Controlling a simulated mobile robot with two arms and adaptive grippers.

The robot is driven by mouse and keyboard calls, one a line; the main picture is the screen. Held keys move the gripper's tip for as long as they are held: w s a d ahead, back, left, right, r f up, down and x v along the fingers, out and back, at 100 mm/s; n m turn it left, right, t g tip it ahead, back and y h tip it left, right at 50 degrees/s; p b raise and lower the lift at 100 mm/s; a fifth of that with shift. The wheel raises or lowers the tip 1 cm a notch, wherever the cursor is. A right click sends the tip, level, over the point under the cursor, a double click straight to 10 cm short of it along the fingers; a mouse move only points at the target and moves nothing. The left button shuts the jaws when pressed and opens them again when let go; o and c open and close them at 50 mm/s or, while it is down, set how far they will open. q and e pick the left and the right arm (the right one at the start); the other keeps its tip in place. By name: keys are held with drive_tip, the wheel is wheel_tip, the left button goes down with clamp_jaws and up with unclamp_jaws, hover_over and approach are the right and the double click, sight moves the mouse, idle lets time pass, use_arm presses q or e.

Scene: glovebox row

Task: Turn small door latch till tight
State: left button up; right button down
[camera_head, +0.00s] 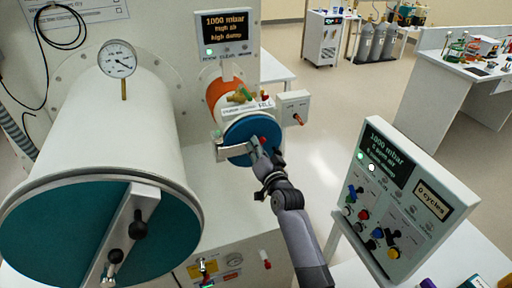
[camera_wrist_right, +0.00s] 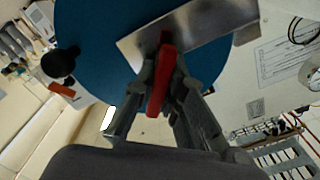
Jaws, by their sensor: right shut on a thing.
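The small door (camera_head: 243,133) is a blue round disc on the front of the small chamber, and it appears closed against it. It also fills the top of the wrist view (camera_wrist_right: 95,45), with a metal bar (camera_wrist_right: 195,28) across it. The latch, a red lever (camera_wrist_right: 162,82), stands at the bar and hangs downward in that view. My right gripper (camera_head: 263,157) is at the door's front, its fingers on both sides of the red lever and shut on it. In the head view the gripper hides most of the latch. My left gripper is not in view.
The large chamber (camera_head: 115,125) with its teal door (camera_head: 60,235) stands at left, close to my right arm's workspace. A control panel (camera_head: 404,200) with knobs stands at right. A small box with an orange lever (camera_head: 294,106) is beside the small chamber. Open floor lies behind.

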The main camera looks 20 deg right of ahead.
drive_tip(key=shift+f+m, duration=0.1)
drive_tip(key=shift+m, duration=0.4)
drive_tip(key=c, duration=1.6)
unclamp_jaws()
drive_tip(key=shift+c, duration=0.2)
drive_tip(key=shift+s, duration=0.15)
drive_tip(key=s, duration=1.1)
drive_tip(key=shift+s+d, duration=0.2)
drive_tip(key=shift+s, duration=0.2)
drive_tip(key=shift+f, duration=0.1)
